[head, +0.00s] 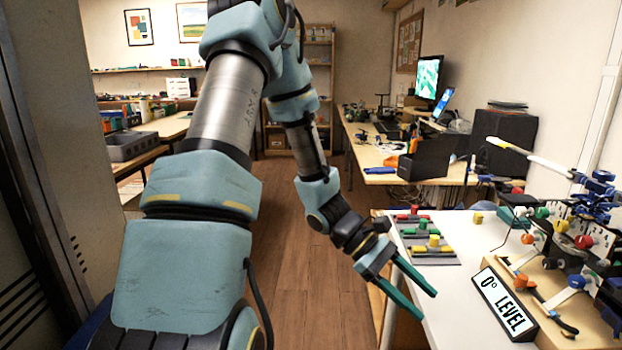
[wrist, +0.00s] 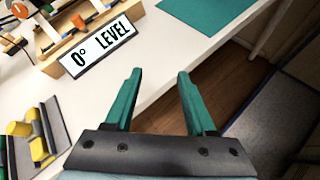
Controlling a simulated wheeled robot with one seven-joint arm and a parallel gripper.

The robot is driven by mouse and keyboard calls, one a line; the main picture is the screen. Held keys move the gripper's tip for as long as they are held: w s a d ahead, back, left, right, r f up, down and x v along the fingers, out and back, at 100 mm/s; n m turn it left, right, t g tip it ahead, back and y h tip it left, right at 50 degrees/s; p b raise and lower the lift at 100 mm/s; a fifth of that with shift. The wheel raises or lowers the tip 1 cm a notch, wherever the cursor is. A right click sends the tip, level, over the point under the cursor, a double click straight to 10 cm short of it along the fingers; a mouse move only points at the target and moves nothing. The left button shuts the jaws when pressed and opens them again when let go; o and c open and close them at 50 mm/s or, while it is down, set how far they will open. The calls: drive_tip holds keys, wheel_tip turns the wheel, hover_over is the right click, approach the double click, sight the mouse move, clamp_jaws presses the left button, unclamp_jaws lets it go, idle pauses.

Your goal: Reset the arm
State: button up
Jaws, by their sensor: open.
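My gripper (head: 429,306) has two green fingers, spread apart with nothing between them. In the head view it hangs at the left edge of the white table (head: 455,300), left of the level sign. In the wrist view my gripper (wrist: 157,75) points across the table edge, with the floor visible past the right finger. My blue arm fills the middle of the head view, bent at the elbow and reaching forward and right.
A black "0° LEVEL" sign (head: 504,303) stands on the table beside a wooden fixture (head: 550,320) with colored knobs. A grey board (head: 428,252) with red, green and yellow pieces lies behind my gripper. A green mat (wrist: 205,22) shows in the wrist view. The wooden floor (head: 300,300) is clear.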

drive_tip(key=w+a+r+m+t+y+p, duration=0.1)
drive_tip(key=w+a+r+m+t+y, duration=0.1)
drive_tip(key=a, duration=0.7)
drive_tip(key=w+a+r+m+t+y+p, duration=0.1)
drive_tip(key=a+r+m+t+y, duration=0.2)
drive_tip(key=a, duration=0.5)
drive_tip(key=w+a+r+m+t+y+p, duration=0.1)
drive_tip(key=w+a+r+m+t+y, duration=0.1)
drive_tip(key=a, duration=0.7)
wheel_tip(320, 180, up, 3)
drive_tip(key=shift+w+a+f+m+t+y, duration=0.2)
drive_tip(key=shift+w+a+m+t+y, duration=0.15)
drive_tip(key=shift+m+t+y, duration=0.65)
drive_tip(key=shift+g, duration=0.3)
